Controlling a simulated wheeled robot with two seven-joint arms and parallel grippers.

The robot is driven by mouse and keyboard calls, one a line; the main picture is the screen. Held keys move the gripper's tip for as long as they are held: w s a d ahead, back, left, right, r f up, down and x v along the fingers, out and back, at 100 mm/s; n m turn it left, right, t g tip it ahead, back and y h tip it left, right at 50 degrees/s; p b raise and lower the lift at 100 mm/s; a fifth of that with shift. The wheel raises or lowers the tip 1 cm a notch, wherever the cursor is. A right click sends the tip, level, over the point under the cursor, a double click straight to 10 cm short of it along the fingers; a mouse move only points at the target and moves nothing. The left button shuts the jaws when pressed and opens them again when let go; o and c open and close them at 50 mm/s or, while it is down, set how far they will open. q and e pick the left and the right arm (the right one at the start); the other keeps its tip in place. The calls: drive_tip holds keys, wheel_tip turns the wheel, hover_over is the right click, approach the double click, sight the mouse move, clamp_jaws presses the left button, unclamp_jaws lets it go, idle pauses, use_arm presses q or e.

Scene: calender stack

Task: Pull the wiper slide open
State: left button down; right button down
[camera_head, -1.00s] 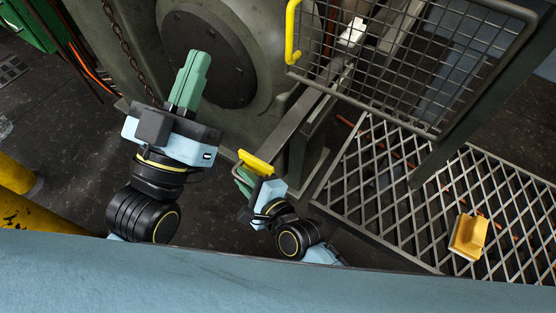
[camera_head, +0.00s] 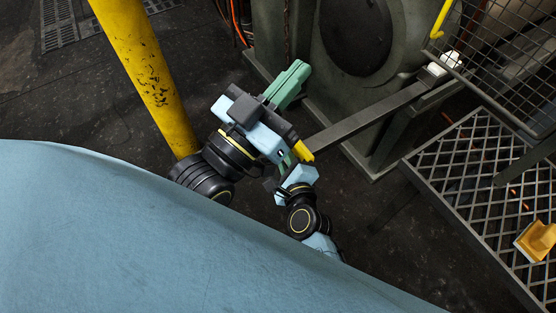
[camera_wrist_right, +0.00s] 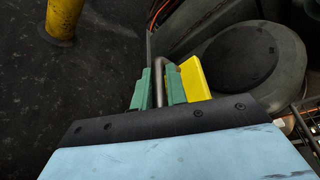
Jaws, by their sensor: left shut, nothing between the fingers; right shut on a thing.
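The wiper slide (camera_head: 365,115) is a long grey bar sticking out of the green-grey machine, with a yellow plate (camera_head: 303,151) at its near end. The plate also shows in the right wrist view (camera_wrist_right: 195,80). My right gripper (camera_wrist_right: 160,88) is shut on the slide's metal handle rod (camera_wrist_right: 161,68), beside the yellow plate. In the head view, my left gripper partly hides the right one. My left gripper (camera_head: 287,84) is shut and empty, its green fingers pointing up-right, above and left of the slide's end. A white block (camera_head: 445,62) is at the slide's far end.
A yellow post (camera_head: 145,75) stands left of my left arm. A wire mesh guard (camera_head: 515,45) hangs at the upper right. A grated platform (camera_head: 480,170) carries a yellow tray (camera_head: 537,241). Dark floor (camera_head: 80,95) is open at the left.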

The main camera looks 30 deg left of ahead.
use_arm(q)
drive_tip(key=shift+s+a+f+y, duration=0.3)
drive_tip(key=shift+s+a, duration=0.1)
drive_tip(key=shift+s, duration=0.1)
use_arm(e)
drive_tip(key=shift+s+a, duration=0.4)
drive_tip(key=shift+a, duration=0.05)
drive_tip(key=c, duration=1.8)
unclamp_jaws()
drive_tip(key=o, duration=0.3)
drive_tip(key=shift+w, duration=0.1)
use_arm(q)
drive_tip(key=shift+w+a, duration=0.1)
use_arm(e)
drive_tip(key=shift+o, duration=0.2)
use_arm(q)
drive_tip(key=shift+f+g, duration=0.1)
drive_tip(key=shift+g, duration=0.2)
use_arm(e)
drive_tip(key=shift+d, duration=0.2)
